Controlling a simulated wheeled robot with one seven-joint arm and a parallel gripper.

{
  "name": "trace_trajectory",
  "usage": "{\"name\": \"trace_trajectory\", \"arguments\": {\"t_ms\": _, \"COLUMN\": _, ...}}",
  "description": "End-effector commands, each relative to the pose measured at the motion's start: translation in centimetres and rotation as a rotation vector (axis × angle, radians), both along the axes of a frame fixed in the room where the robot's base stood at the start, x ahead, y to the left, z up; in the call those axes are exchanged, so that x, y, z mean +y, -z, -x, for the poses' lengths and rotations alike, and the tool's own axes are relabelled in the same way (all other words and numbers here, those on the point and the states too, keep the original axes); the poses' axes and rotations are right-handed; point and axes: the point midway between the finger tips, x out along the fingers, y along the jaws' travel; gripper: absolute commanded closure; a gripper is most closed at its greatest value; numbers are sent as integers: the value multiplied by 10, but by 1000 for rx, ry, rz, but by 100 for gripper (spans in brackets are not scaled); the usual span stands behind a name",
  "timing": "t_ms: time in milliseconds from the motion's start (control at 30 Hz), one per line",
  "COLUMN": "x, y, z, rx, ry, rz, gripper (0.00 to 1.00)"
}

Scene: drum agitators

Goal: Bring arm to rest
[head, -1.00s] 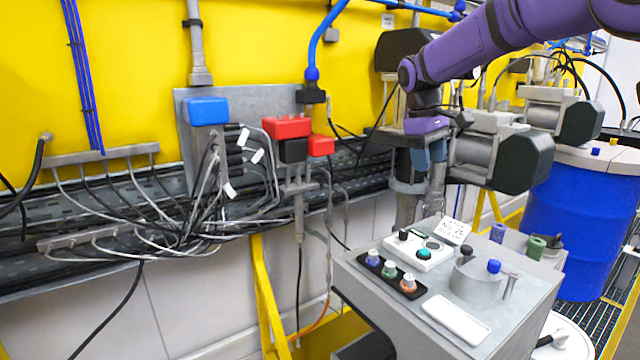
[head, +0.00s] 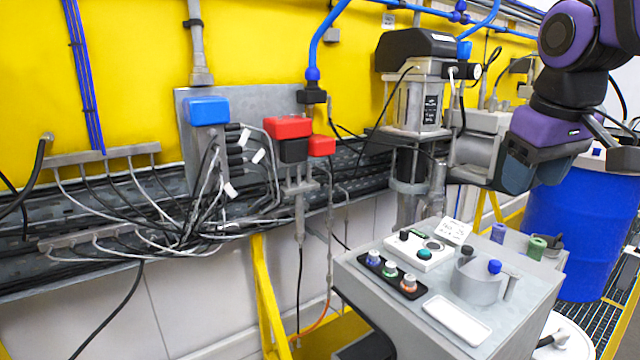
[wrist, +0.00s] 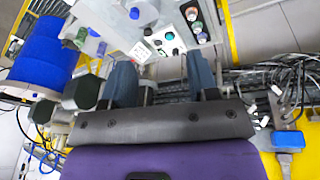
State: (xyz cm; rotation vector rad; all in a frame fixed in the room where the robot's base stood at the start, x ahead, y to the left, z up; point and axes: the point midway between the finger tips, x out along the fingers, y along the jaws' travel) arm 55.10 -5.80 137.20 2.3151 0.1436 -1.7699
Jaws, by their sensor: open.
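My purple arm hangs in from the upper right of the head view. My gripper (head: 528,168) points down, with its blue-grey fingers in front of the grey agitator motors and left of the blue drum's top. In the wrist view my gripper (wrist: 160,72) shows its two fingers well apart, with nothing between them. The gripper is open and empty, and looks clear of the control stand (head: 375,285) below it. Part of the arm is cut off by the frame edge.
A blue drum (head: 575,235) stands at the right. An agitator motor (head: 415,95) stands upright behind the control stand. A blue box (head: 208,111), a red box (head: 287,127) and many cables line the yellow wall. The floor at lower left looks free.

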Motion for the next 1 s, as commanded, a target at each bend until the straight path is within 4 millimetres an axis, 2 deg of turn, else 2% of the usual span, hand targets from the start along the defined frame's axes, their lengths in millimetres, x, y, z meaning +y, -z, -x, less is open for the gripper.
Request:
{"name": "trace_trajectory", "arguments": {"t_ms": 33, "x": -2, "y": 3, "z": 15, "rx": -21, "ry": 19, "rz": -12, "gripper": 46}}
{"name": "trace_trajectory", "arguments": {"t_ms": 300, "x": -9, "y": 27, "z": 78, "rx": -119, "ry": 122, "rz": -80, "gripper": 46}}
{"name": "trace_trajectory", "arguments": {"t_ms": 500, "x": -11, "y": 46, "z": 110, "rx": -174, "ry": 179, "rz": -124, "gripper": 46}}
{"name": "trace_trajectory", "arguments": {"t_ms": 700, "x": -11, "y": 55, "z": 121, "rx": -195, "ry": 203, "rz": -142, "gripper": 46}}
{"name": "trace_trajectory", "arguments": {"t_ms": 900, "x": -11, "y": 56, "z": 122, "rx": -196, "ry": 204, "rz": -142, "gripper": 46}}
{"name": "trace_trajectory", "arguments": {"t_ms": 967, "x": -11, "y": 55, "z": 122, "rx": -196, "ry": 203, "rz": -142, "gripper": 57}}
{"name": "trace_trajectory", "arguments": {"t_ms": 1000, "x": -11, "y": 55, "z": 122, "rx": -196, "ry": 203, "rz": -142, "gripper": 57}}
